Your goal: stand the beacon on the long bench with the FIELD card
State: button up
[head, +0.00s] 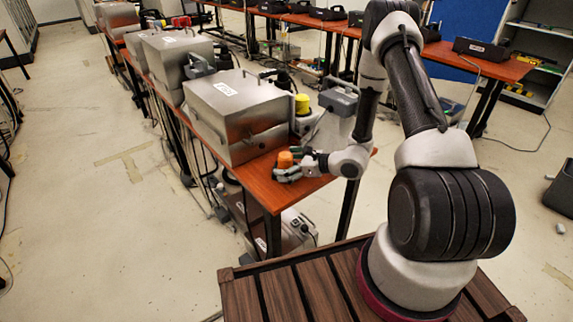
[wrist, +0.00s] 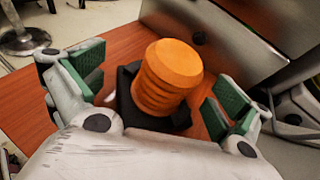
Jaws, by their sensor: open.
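An orange ribbed beacon (head: 285,157) stands upright on the near end of the red-brown bench (head: 262,190). In the wrist view the beacon (wrist: 168,75) has a black base (wrist: 126,104) on the wooden top. My gripper (head: 287,170) is open at the beacon. In the wrist view its green-padded fingers (wrist: 155,88) are spread to either side of the beacon, with a gap on both sides. A white card (head: 227,88) lies on the nearest metal box; I cannot read its lettering. I cannot pick out a FIELD card.
The large metal box (head: 235,120) stands close behind the beacon. A yellow beacon-like object (head: 302,103) and a grey device (head: 338,101) are beyond it. Another bench (head: 450,58) at the back carries several black cases. Open floor (head: 100,210) lies at left.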

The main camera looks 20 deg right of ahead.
jog(key=shift+d+r, duration=0.1)
jog(key=shift+r, duration=0.1)
jog(key=v, duration=1.1)
jog(key=shift+s+d, duration=0.25)
jog(key=shift+s, duration=0.05)
jog(key=s+a+r+n+g, duration=0.35)
jog(key=s+r+n, duration=0.3)
jog(key=r, duration=0.25)
jog(key=s+a+r+n+g, duration=0.2)
jog(key=s+r+n+g, duration=0.35)
jog(key=r+n, duration=0.35)
jog(key=s+d+r+n+t+h, duration=0.4)
jog(key=s+d+r+n+h, duration=0.6)
jog(key=s+d+r, duration=0.2)
notch_tip(320, 180, up, 3)
jog(key=shift+f, duration=0.1)
